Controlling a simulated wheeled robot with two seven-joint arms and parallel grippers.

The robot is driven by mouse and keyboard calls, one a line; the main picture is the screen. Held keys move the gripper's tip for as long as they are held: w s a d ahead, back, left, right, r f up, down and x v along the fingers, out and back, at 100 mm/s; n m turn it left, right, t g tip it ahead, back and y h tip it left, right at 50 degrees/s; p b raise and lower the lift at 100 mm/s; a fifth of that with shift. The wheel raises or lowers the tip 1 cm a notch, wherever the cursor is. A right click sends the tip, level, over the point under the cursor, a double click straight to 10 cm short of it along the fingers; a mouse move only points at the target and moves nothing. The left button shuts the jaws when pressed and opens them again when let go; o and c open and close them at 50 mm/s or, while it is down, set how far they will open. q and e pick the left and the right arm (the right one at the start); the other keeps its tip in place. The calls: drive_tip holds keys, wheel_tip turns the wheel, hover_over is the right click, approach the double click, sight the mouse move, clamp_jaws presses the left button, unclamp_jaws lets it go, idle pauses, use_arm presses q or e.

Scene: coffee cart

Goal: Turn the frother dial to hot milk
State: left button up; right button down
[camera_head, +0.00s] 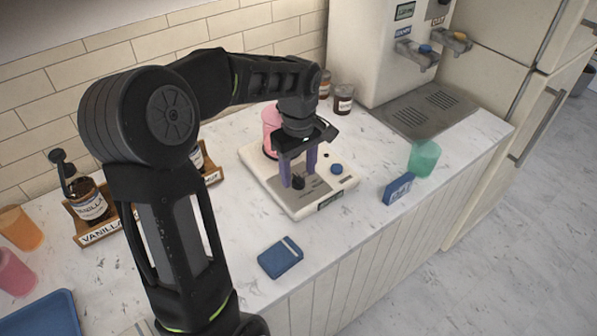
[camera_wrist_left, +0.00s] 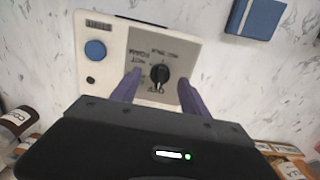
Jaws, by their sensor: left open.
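The milk frother (camera_head: 275,187) is a pale flat unit on the counter, with a grey panel, a blue button (camera_head: 336,169) and a black dial (camera_head: 298,182). In the left wrist view, the dial (camera_wrist_left: 159,76) sits on the grey panel among small printed labels, too blurred to read surely; its pointer setting is unclear. My left gripper (camera_head: 299,177) points down over the panel with its purple fingers open. In the left wrist view the fingers (camera_wrist_left: 158,92) are on either side of the dial, apart from it. My right gripper is not in view.
A pink pitcher (camera_head: 270,125) stands at the frother's back. A blue box (camera_head: 281,257), a blue sign (camera_head: 398,188) and a green cup (camera_head: 424,158) are nearby. Syrup bottles (camera_head: 92,205) stand left and a drink machine (camera_head: 375,50) behind. The front counter has clear patches.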

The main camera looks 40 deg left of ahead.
use_arm(q)
drive_tip(key=shift+f, duration=0.65)
clamp_jaws()
